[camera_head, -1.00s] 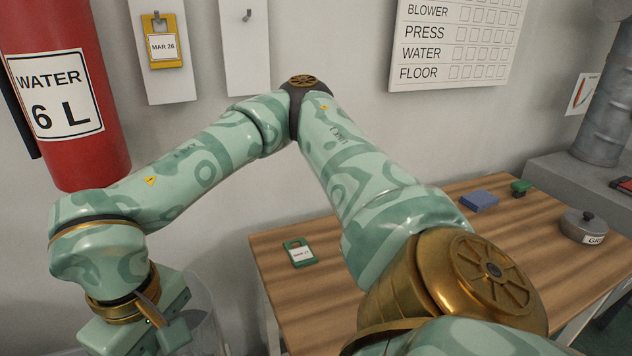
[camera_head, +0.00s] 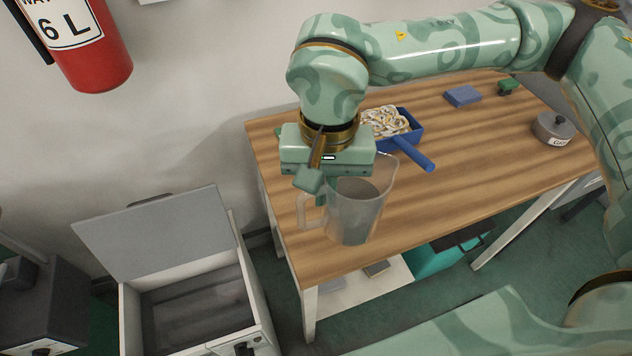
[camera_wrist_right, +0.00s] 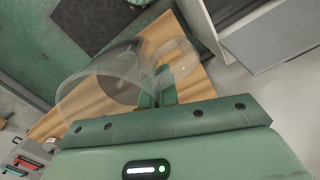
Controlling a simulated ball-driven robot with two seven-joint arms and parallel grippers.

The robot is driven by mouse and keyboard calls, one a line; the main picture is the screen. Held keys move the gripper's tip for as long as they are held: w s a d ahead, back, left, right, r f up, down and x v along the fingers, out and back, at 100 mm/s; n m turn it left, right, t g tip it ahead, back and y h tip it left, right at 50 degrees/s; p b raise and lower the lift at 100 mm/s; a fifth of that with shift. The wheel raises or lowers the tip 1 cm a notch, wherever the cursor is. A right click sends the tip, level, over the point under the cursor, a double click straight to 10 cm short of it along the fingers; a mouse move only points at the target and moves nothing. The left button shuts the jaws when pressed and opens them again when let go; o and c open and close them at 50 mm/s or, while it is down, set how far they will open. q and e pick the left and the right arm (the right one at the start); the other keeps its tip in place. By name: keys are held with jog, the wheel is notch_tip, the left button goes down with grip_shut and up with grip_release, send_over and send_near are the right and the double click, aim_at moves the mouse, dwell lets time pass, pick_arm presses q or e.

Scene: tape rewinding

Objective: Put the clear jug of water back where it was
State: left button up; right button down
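The clear jug (camera_head: 362,215) is upright at the left part of the wooden table, in front of my right gripper (camera_head: 324,192). Its handle (camera_head: 306,212) points left, and a grey level shows inside. In the right wrist view the jug (camera_wrist_right: 95,90) is a large see-through round shape, with my right fingers (camera_wrist_right: 156,88) close together at its handle side. They look shut on the handle. I cannot tell whether the jug's base touches the tabletop. My left gripper is not in view.
On the wooden table (camera_head: 460,140), a blue scoop (camera_head: 412,140) with pale curls lies behind the jug. A blue block (camera_head: 462,96), a green item (camera_head: 508,87) and a lidded grey pot (camera_head: 553,130) stand farther right. An open-lidded box (camera_head: 195,310) stands left of the table.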

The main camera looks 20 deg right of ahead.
jog(key=w+f+b, duration=0.1)
jog(key=w+f, duration=0.5)
jog(key=w, duration=0.1)
jog(key=w+f+b, duration=0.2)
jog(key=w+f, duration=0.4)
jog(key=f, duration=0.1)
jog(key=shift+w+a, duration=0.2)
jog(key=shift+w, duration=0.15)
jog(key=shift+f, duration=0.2)
jog(key=c, duration=1.8)
grip_release()
jog(key=shift+o, duration=0.6)
jog(key=shift+r, duration=0.1)
